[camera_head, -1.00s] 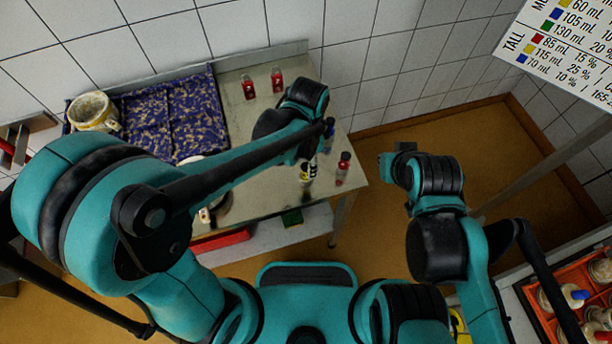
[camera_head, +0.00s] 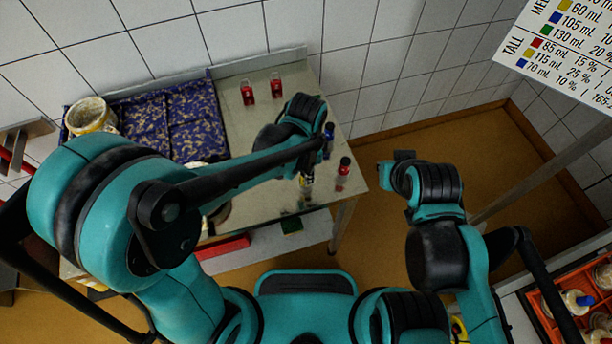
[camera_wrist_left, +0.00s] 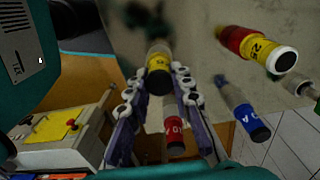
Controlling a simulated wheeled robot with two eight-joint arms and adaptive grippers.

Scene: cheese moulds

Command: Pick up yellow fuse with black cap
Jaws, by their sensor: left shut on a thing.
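The yellow fuse with black cap (camera_wrist_left: 158,72) is between the fingers of my left gripper (camera_wrist_left: 160,80) in the left wrist view, its dark cap facing the camera. My left gripper is shut on it. In the head view, my left forearm hides most of the fingers; a small yellow, black and white piece (camera_head: 307,179) shows just below the arm, over the steel table. My right gripper (camera_head: 392,164) is over the floor right of the table, its fingers too unclear to read.
A red fuse (camera_head: 343,174) and a blue fuse (camera_head: 328,142) stand close by. Two red containers (camera_head: 262,88) stand at the back of the steel table (camera_head: 235,105). A purple patterned tray (camera_head: 190,92) and a cream pot (camera_head: 90,115) are at left.

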